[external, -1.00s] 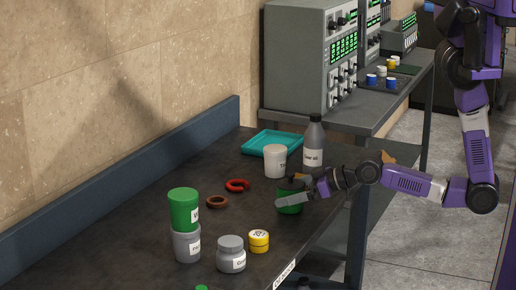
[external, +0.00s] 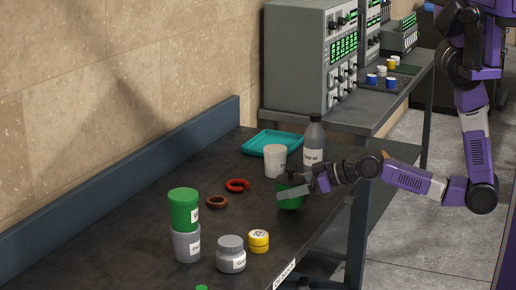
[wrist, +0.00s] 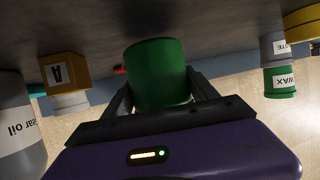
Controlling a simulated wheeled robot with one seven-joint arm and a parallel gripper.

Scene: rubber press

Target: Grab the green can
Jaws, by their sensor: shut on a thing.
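The green can (external: 291,201) is at the right part of the dark bench in the external view. My gripper (external: 290,194) is shut on it, with a finger across its side. In the wrist view the green can (wrist: 158,72) sits between the two dark fingers of my gripper (wrist: 160,92), one on each side. Its lower part there is hidden by the gripper body. Another green can (external: 184,210), labelled, stands on a grey can (external: 187,246) at the front left.
A white cup (external: 275,161) and a grey bottle (external: 314,141) stand close behind my gripper. An orange block (wrist: 64,71) is near it too. A red ring (external: 237,185), brown ring (external: 217,202), yellow tin (external: 258,241), grey jar (external: 231,254) and teal tray (external: 272,143) are around.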

